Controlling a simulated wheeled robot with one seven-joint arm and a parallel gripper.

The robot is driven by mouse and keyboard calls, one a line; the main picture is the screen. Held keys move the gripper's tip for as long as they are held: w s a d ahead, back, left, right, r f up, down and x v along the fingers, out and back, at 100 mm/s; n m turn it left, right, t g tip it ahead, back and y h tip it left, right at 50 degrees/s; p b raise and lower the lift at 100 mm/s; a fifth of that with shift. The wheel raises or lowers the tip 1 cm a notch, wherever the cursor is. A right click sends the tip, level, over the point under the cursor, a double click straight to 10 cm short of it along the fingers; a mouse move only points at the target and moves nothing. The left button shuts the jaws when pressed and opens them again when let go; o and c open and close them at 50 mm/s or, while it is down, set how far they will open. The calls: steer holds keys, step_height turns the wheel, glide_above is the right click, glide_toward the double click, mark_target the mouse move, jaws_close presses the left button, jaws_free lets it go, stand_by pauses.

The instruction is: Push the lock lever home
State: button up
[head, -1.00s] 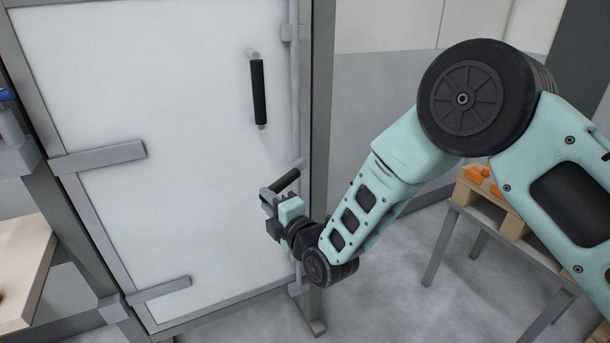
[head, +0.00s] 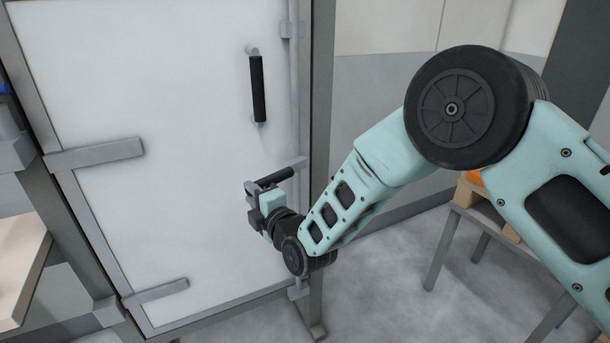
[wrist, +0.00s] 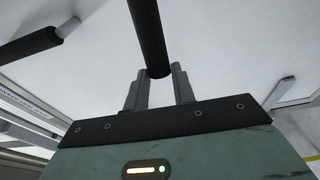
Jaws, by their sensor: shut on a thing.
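The lock lever (head: 281,176) is a short black grip low on the right edge of a white door panel (head: 190,110). It joins a grey upright rod (head: 295,90) and slants slightly down to the left from it. My gripper (head: 256,188) is shut on the lever's free left end, in front of the panel. In the wrist view the black lever (wrist: 149,30) runs up from between the two grey fingers (wrist: 158,85). The lever's gripped end is partly hidden by the fingers.
A fixed black door handle (head: 258,90) stands above the lever; the handle shows at left in the wrist view (wrist: 30,43). Grey hinge straps (head: 95,154) cross the panel's left side. A grey table (head: 470,215) stands at right behind my arm. Floor between is clear.

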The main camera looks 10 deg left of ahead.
steer(key=shift+s+a, duration=0.1)
steer(key=shift+a, duration=0.05)
steer(key=shift+b+x, duration=0.9)
steer(key=shift+x, duration=0.5)
steer(key=o, duration=0.9)
steer(key=shift+s+a, duration=0.1)
steer(key=shift+a, duration=0.1)
steer(key=shift+v, duration=2.05)
steer(key=v, duration=0.4)
steer(key=shift+b, duration=0.35)
